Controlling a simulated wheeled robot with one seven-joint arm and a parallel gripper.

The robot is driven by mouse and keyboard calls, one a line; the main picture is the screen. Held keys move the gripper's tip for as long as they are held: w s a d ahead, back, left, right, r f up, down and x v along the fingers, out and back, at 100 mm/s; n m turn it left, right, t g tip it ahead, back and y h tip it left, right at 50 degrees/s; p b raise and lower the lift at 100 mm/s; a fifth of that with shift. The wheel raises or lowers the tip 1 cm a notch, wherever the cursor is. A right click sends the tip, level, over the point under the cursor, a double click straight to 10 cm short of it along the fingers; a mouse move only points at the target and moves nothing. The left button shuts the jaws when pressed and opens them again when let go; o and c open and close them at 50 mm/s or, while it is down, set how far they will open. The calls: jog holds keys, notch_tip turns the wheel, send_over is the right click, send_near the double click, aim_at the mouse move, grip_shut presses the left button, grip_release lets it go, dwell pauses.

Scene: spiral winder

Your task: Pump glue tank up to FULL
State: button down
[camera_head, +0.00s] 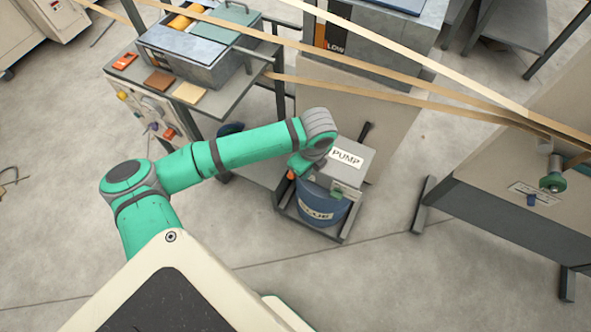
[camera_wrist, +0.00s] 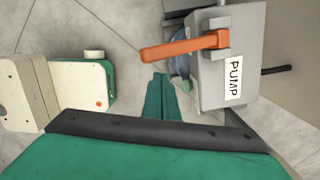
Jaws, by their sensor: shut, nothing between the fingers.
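The grey pump box (camera_head: 348,158), labelled PUMP, sits on the blue glue drum (camera_head: 318,207). The box also fills the right of the wrist view (camera_wrist: 228,65). Its orange lever (camera_wrist: 183,48) sticks out to the left there; in the head view only a bit of orange (camera_head: 291,174) shows. My gripper (camera_wrist: 160,80) is shut and empty, its green fingers just below the lever in the picture, with no clear contact. In the head view my gripper (camera_head: 299,163) is beside the pump, partly hidden by my wrist.
The drum stands in a low dark frame (camera_head: 345,232). A glue-roller table (camera_head: 210,105) stands at the upper left. Paper strips (camera_head: 400,85) cross above the pump. A dark stand (camera_head: 480,215) is at the right. The floor in front is clear.

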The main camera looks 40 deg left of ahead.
notch_tip(320, 180, up, 6)
jog(key=shift+d, duration=0.35)
jog(key=shift+s, duration=0.1)
